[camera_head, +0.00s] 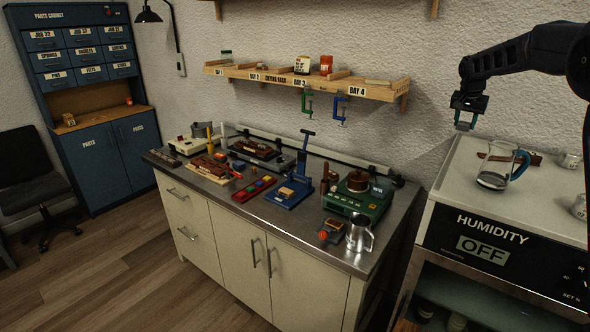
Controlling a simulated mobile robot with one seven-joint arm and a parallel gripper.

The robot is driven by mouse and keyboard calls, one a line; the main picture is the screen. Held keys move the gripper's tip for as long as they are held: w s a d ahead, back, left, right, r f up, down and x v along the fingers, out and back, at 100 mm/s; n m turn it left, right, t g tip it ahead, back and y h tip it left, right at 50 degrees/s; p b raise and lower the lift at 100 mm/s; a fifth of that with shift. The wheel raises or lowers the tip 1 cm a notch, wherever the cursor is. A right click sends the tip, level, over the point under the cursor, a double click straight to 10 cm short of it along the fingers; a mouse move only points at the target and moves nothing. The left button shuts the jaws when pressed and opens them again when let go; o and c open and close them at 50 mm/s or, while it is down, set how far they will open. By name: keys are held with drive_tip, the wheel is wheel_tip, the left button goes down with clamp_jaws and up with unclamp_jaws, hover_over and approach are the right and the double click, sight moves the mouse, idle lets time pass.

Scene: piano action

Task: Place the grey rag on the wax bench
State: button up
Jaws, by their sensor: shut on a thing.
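My gripper (465,117) hangs at the upper right, pointing down, above the back left corner of the humidity cabinet. It is shut on a small grey-green thing, seemingly the grey rag (464,123); little of it shows and its shape is hard to make out. The steel-topped bench with cream doors (290,222) stands in the middle, left of the gripper and apart from it. No label on it reads as wax bench, but a green device with a brown pot (357,182) stands at its right end.
The bench top holds a blue press (292,188), a red tray (254,189), a metal jug (359,232) and several other tools. Bare steel shows along its front. A glass jug (503,169) stands on the humidity cabinet (450,185). A wall shelf (310,80) with hanging clamps overhangs the bench's back.

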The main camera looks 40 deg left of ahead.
drive_tip(key=s+a+f+n, duration=0.1)
drive_tip(key=s+a+f, duration=0.15)
drive_tip(key=a, duration=0.45)
drive_tip(key=s+a+f, duration=0.1)
drive_tip(key=s+a, duration=0.3)
drive_tip(key=a, duration=0.3)
drive_tip(key=n+y, duration=0.2)
drive_tip(key=n, duration=0.2)
hover_over(311, 207)
drive_tip(key=s, duration=0.1)
wheel_tip(311, 207, down, 10)
drive_tip(key=f, duration=1.9)
drive_tip(key=shift+s+d+f, duration=0.1)
drive_tip(key=shift+d+f, duration=0.15)
drive_tip(key=shift+f, duration=0.05)
drive_tip(key=shift+f+g, duration=0.1)
drive_tip(key=shift+g, duration=0.2)
drive_tip(key=o, duration=0.6)
drive_tip(key=shift+o, duration=0.4)
